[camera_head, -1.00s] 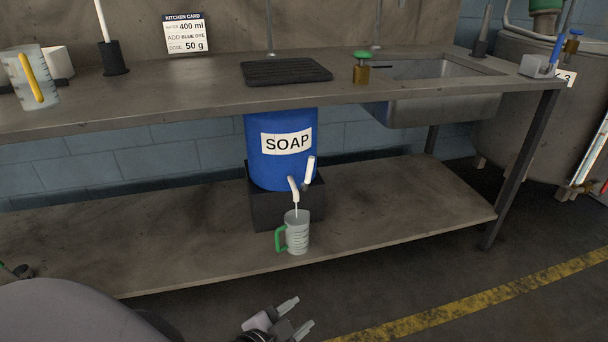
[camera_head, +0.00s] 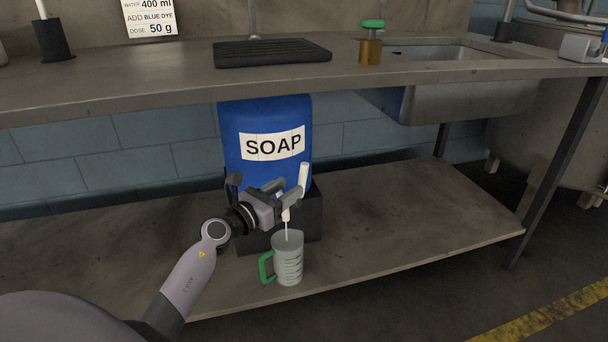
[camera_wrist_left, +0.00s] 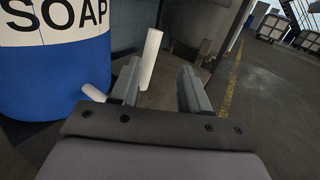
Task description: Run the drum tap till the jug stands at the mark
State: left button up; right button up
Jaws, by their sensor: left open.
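The blue soap drum (camera_head: 265,115) stands on a dark block on the lower shelf. Its white tap lever (camera_head: 304,176) stands up, slightly tilted. A thin pale stream runs from the spout (camera_head: 286,214) into the clear jug (camera_head: 289,265) with a green handle, upright on the shelf below. The liquid level against the jug's marks is too small to read. My left gripper (camera_head: 291,196) is open at the tap, covering part of it. In the left wrist view the lever (camera_wrist_left: 150,58) shows between the open fingers, nearer the left one. My right gripper is out of view.
The worktop (camera_head: 190,88) overhangs the drum. The shelf (camera_head: 410,225) is clear right of the jug.

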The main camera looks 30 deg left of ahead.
aim_at(301, 177)
pick_arm(q)
jog(key=shift+w+a+f+m, duration=0.2)
jog(key=shift+w+a+m, duration=0.4)
jog(key=shift+w, duration=0.05)
jog(key=w, duration=0.2)
jog(key=w+b, duration=0.1)
jog(key=w, duration=0.1)
jog(key=w+b, duration=0.1)
jog(key=shift+w+d, duration=0.4)
jog(key=shift+w+b, duration=0.3)
jog(key=shift+w, duration=0.25)
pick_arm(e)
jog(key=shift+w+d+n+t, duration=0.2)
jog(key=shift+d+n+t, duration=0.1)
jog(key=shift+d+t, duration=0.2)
pick_arm(q)
jog(key=shift+c, duration=0.3)
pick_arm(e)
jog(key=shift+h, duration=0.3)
pick_arm(q)
jog(key=shift+d, duration=0.1)
grip_shut()
